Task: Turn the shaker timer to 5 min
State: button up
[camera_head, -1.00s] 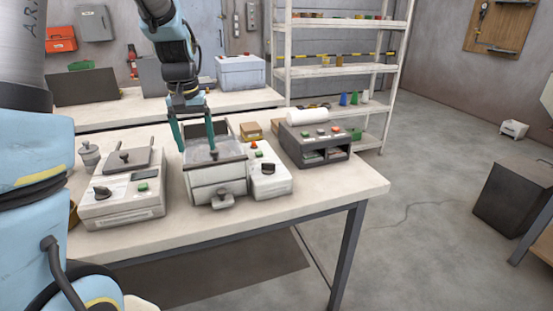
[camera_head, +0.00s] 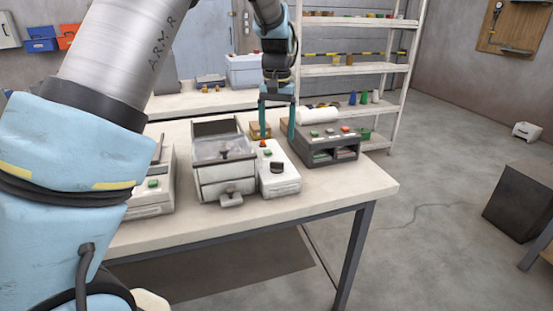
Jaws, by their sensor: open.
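The shaker (camera_head: 224,190) is a pale box with a clear-topped tray on the bench. Attached or close at its right is a white control box (camera_head: 284,186) with a dark knob (camera_head: 277,167), which looks like the timer, plus a red and a green button. The dial's markings are too small to read. My gripper (camera_head: 277,135) points down with its two teal fingers spread apart and nothing between them. It is above the rear of the control box, behind the knob in the picture and apart from it.
A dark grey device (camera_head: 325,145) with buttons stands just right of the control box, close to my gripper's right finger. A white machine (camera_head: 150,195) at left is partly hidden by my arm. The bench's front right corner is clear.

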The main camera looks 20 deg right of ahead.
aim_at(276, 162)
notch_tip(276, 162, down, 10)
jog(key=p, duration=0.2)
jog(key=shift+r+p, duration=0.15)
jog(key=shift+p, duration=0.15)
grip_shut()
dwell(0.5)
jog(key=shift+m, duration=0.4)
jog(key=m+b, duration=0.2)
jog(key=m, duration=0.2)
jog(key=shift+w+a+m, duration=0.1)
jog(key=shift+a+m, duration=0.05)
jog(key=shift+m, duration=0.15)
jog(key=m+b, duration=0.1)
jog(key=m, duration=0.5)
jog(key=shift+w, duration=0.1)
jog(key=shift+m, duration=0.3)
